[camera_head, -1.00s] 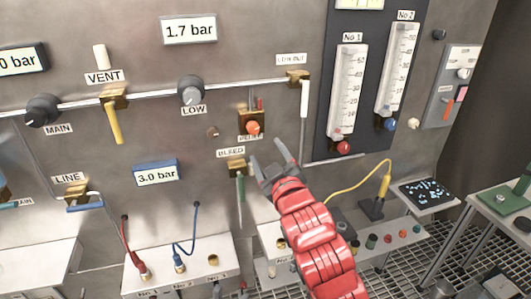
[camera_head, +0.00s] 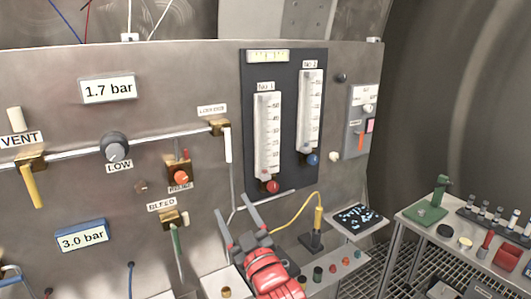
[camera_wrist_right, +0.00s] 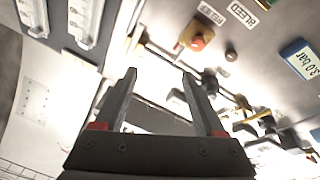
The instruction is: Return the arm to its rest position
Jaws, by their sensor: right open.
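My right gripper (camera_head: 239,222) is open and empty in the head view, with its red arm coming up from the bottom. It is in front of the steel panel (camera_head: 120,200), below and to the right of the BLEED valve (camera_head: 172,217). In the right wrist view its two fingers (camera_wrist_right: 158,95) stand apart with nothing between them. My left gripper is not in view.
The gauge board (camera_head: 248,130) with two flow tubes is on the panel. A side table (camera_head: 450,237) with a green device (camera_head: 432,212) stands at right.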

